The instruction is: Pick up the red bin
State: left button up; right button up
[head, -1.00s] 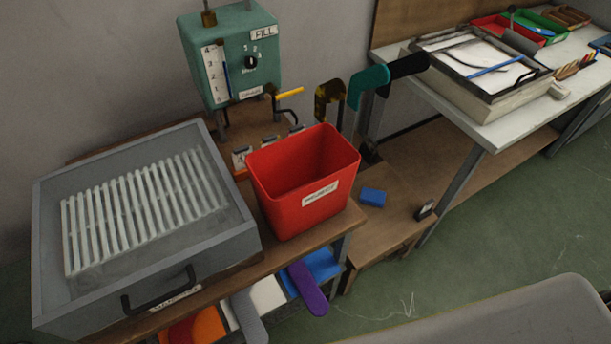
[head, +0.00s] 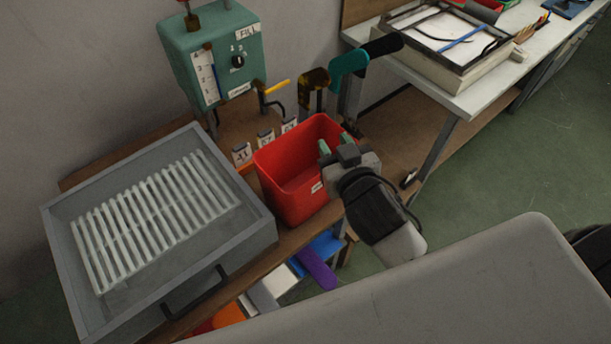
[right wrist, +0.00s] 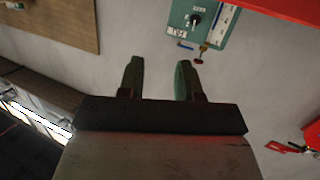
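The red bin (head: 283,185) stands upright and open at the right end of the wooden bench, beside the grey slatted tray. My right gripper (head: 336,142) is at the bin's right side in the head view and covers part of its right wall and rim. Its green fingers are apart. In the right wrist view the gripper (right wrist: 160,80) is open with nothing between its fingers, and a red surface, likely the bin (right wrist: 285,8), crosses the top right corner. I cannot tell whether the gripper touches the bin. My left gripper is not in view.
The grey slatted tray (head: 262,238) lies left of the bin. A green filling machine (head: 215,55) stands behind. Yellow-brown (head: 313,88) and teal (head: 349,66) bent forms rise behind the bin. A white table (head: 466,98) is at the back right; open green floor (head: 500,170) lies at right.

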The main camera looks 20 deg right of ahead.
jog(key=w+a+r+n+t+y, duration=0.1)
jog(key=a+r+n+t+y, duration=0.3)
jog(key=a+r+n+y, duration=0.8)
jog(key=s+a+r+n+g+y, duration=0.2)
jog(key=s+a+n+g+y, duration=0.15)
jog(key=n+g+y, duration=0.8)
notch_tip(320, 180, down, 11)
jog(key=d+n+g+h, duration=0.1)
jog(key=n+g+h, duration=0.2)
jog(key=g+h, duration=0.85)
jog(key=w+d+f+m+t+h, duration=0.1)
jog(key=d+f+h, duration=0.1)
jog(key=d+h, duration=0.2)
jog(key=w+d+f+m+t+h, duration=0.1)
jog(key=d+f+m+h, duration=0.1)
jog(key=d+h, duration=0.2)
jog(key=w+d+f+m+t+h+p, duration=0.1)
jog(key=w+d+f+m+h, duration=0.1)
jog(key=d, duration=0.4)
jog(key=shift+f+h, duration=0.4)
jog(key=shift+h, duration=0.5)
jog(key=f, duration=0.1)
jog(key=f+p, duration=0.1)
jog(key=f, duration=0.1)
jog(key=f+p, duration=0.1)
jog(key=shift+s+a+f, duration=0.15)
jog(key=shift+s+f, duration=0.1)
jog(key=shift+f, duration=0.8)
grip_shut()
